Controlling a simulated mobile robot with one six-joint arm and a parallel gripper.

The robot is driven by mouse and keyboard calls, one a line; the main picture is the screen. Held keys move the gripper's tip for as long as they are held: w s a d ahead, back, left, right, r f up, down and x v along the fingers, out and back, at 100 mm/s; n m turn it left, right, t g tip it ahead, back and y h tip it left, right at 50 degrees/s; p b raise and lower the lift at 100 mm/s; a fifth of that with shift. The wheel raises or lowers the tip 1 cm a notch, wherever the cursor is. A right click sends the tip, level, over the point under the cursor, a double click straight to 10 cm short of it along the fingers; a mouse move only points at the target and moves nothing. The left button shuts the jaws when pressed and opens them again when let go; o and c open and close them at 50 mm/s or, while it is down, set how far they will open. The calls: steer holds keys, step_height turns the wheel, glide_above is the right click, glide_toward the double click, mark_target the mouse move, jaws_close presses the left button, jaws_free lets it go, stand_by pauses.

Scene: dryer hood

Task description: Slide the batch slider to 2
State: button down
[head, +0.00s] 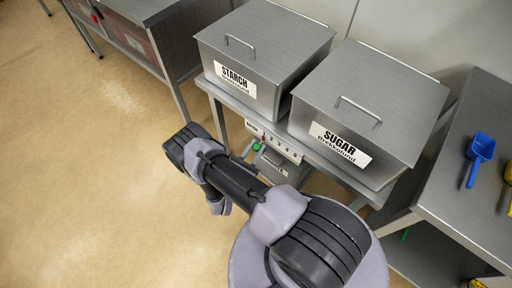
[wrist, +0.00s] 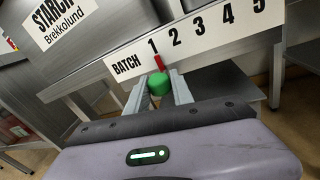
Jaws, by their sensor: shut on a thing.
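The batch slider has a green knob (wrist: 158,82) with a red pointer (wrist: 158,63) above it. The pointer stands just under the 1 on the white BATCH scale (wrist: 200,35), which runs from 1 to 5; the 2 (wrist: 175,37) is to its right. My gripper (wrist: 160,90) is shut on the green knob, one finger on each side. In the head view the knob (head: 257,147) shows small beside my gripper, below the scale (head: 275,142), and my arm partly covers that area.
A STARCH bin (head: 262,50) and a SUGAR bin (head: 370,100) with lids stand on the metal table above the scale. A side table (head: 470,215) at the right holds a blue scoop (head: 479,155). The floor at the left (head: 90,190) is clear.

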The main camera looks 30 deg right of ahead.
mark_target(269, 144)
stand_by(0.3)
steer(key=s, duration=0.1)
steer(key=s+d+p, duration=0.1)
steer(key=s, duration=0.1)
steer(key=shift+s+d, duration=0.1)
steer(key=shift+s, duration=0.05)
steer(key=c, duration=1.1)
jaws_free()
steer(key=p+v, duration=0.2)
steer(key=v, duration=1.5)
steer(key=shift+a+p, duration=0.2)
steer(key=shift+p, duration=0.15)
steer(key=shift+s, duration=0.1)
